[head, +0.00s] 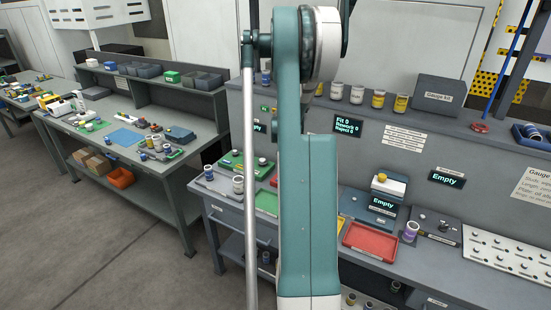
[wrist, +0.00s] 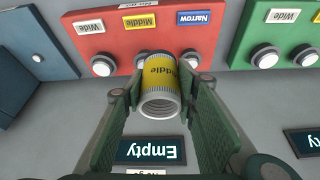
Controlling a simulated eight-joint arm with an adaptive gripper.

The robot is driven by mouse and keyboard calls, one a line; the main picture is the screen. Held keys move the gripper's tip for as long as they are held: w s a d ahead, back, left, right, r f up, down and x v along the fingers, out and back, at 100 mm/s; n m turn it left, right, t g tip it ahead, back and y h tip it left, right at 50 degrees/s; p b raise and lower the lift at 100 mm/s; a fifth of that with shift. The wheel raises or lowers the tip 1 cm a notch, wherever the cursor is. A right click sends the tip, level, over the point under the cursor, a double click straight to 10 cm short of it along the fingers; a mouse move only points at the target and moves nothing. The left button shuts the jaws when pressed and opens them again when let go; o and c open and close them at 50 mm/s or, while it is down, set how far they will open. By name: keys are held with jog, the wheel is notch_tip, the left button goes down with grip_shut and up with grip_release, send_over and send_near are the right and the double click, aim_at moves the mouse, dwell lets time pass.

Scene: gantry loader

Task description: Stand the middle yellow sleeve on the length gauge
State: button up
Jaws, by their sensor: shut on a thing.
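A yellow sleeve (wrist: 160,72) with the word Middle on it and bare metal ends is between the finger pads of my gripper (wrist: 162,90) in the wrist view. My gripper is shut on it, and the sleeve's open end faces the camera. In the head view my arm hides the gripper and this sleeve. The length gauge is not clearly identifiable; a blue-grey device with a white top (head: 389,185) and an Empty display (head: 382,204) stands on the bench.
A red board (wrist: 215,28) with Wide, Middle and Narrow knobs lies beyond the sleeve; a green board (wrist: 297,30) is to its right. In the head view, a red tray (head: 375,241), a purple-banded sleeve (head: 410,231) and a grey knobbed block (head: 437,226) crowd the bench.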

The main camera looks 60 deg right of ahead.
jog(key=s+d+f+m+p, duration=0.1)
jog(key=s+m, duration=0.1)
jog(key=s, duration=1.3)
jog(key=s+d+f+m+g, duration=0.1)
jog(key=s+d+m, duration=0.1)
jog(key=s, duration=1.4)
jog(key=shift+f+g+p, duration=0.15)
jog(key=shift+g+p, duration=0.15)
jog(key=shift+p, duration=0.05)
jog(key=shift+d+f, duration=0.1)
jog(key=shift+f, duration=0.1)
jog(key=shift+f+b, duration=0.95)
jog(key=shift+f, duration=1.55)
jog(key=shift+f+b, duration=0.65)
jog(key=shift+f, duration=0.2)
jog(key=shift+f, duration=0.25)
jog(key=o, duration=1.1)
jog(key=shift+o, duration=0.2)
jog(key=shift+r, duration=0.2)
